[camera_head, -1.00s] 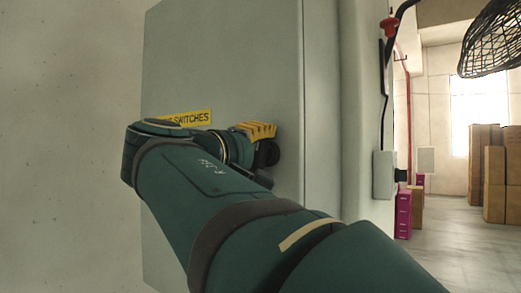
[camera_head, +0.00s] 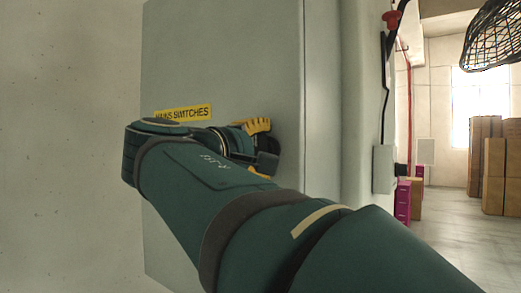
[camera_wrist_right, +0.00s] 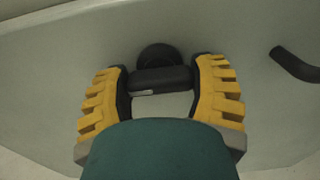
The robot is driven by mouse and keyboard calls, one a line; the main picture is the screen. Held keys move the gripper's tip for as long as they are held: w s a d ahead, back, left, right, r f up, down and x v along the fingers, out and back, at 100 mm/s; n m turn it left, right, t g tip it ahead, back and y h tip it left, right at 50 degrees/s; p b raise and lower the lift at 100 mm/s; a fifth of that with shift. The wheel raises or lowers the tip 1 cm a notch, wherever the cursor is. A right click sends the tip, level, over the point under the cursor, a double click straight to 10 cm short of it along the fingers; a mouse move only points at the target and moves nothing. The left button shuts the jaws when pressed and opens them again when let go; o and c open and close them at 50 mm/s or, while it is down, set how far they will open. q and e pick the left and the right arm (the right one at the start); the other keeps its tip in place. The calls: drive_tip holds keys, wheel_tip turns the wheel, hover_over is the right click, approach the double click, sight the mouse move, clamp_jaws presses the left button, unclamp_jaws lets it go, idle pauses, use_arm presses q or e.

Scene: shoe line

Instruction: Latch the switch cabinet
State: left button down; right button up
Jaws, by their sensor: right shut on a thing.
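The switch cabinet (camera_head: 225,60) has a grey door with a yellow "MAINS SWITCHES" label (camera_head: 184,113). Its door stands flat in front of me in the head view. My right gripper (camera_head: 264,147) is at the door's right side, below and right of the label. In the right wrist view, its yellow-padded fingers (camera_wrist_right: 160,92) sit on both sides of a black latch handle (camera_wrist_right: 160,80) with a round base (camera_wrist_right: 158,57) on the door. The gripper is shut on this handle. My forearm hides the lower part of the door. My left gripper is not in view.
A second dark curved handle (camera_wrist_right: 294,64) sticks out at the right in the wrist view. A grey box (camera_head: 383,169) is on the wall right of the cabinet. Cardboard boxes (camera_head: 494,170) stand on the far floor, and a black mesh (camera_head: 492,36) hangs at top right.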

drive_tip(key=o, duration=1.2)
drive_tip(key=shift+d, duration=0.1)
drive_tip(key=v, duration=0.7)
drive_tip(key=shift+s, duration=0.15)
